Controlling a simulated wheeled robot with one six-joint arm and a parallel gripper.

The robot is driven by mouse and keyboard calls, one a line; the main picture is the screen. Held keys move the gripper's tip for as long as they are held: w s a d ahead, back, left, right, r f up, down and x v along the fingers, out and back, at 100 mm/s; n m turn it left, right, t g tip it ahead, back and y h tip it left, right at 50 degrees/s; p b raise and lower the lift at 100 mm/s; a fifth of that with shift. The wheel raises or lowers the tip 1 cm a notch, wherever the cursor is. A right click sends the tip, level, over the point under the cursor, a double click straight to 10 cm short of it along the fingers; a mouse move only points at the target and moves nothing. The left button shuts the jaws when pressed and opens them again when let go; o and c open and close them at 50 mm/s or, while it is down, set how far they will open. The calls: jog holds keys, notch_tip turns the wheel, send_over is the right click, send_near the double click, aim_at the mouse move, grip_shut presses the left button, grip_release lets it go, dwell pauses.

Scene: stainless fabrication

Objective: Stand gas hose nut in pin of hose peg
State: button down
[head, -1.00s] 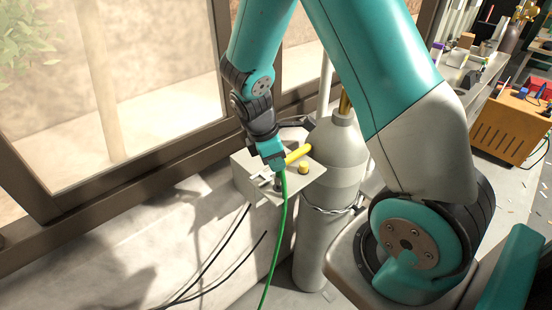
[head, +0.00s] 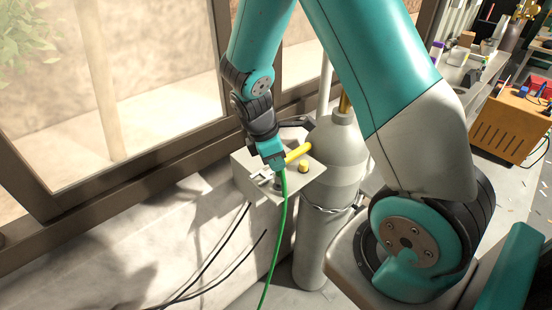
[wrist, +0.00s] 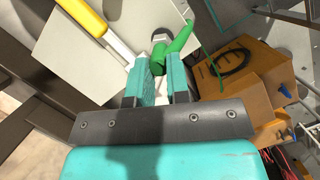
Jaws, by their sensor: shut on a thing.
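The green hose (head: 286,215) hangs from my gripper (head: 279,168) in the head view and runs down past the front of a pale metal box. My gripper is shut on the hose's end, where the gas hose nut is; the wrist view shows green hose (wrist: 178,42) just beyond my fingertips (wrist: 162,78). The nut itself is mostly hidden between the fingers.
The pale box (head: 245,182) carries a yellow bar (head: 298,153) and a yellow knob (head: 303,167), both close to my gripper. A grey gas cylinder (head: 338,150) stands just right of the box. Black cables (head: 215,262) hang below. The window frame (head: 130,165) is behind at left.

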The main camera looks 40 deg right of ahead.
jog(key=shift+f+b, duration=0.5)
jog(key=shift+f, duration=0.4)
jog(key=c, duration=1)
grip_release()
jog(key=shift+r, duration=0.15)
jog(key=b+v, duration=0.3)
jog(key=v, duration=1.4)
jog(key=shift+r, duration=0.1)
jog(key=s+a+f+m+y+b, duration=0.1)
jog(key=s+a+f+y+b, duration=0.1)
jog(key=s+a, duration=0.3)
jog(key=s+a+f+m+t+y+b, duration=0.1)
jog(key=s+a+f+m+y+b, duration=0.1)
jog(key=s, duration=0.5)
jog(key=s+a+f+m+y+b, duration=0.2)
jog(key=s+a+f+y+b, duration=0.1)
jog(key=s+a, duration=0.4)
jog(key=shift+a+f+t+b, duration=0.3)
jog(key=shift+a+f+b, duration=0.4)
jog(key=shift+b, duration=0.4)
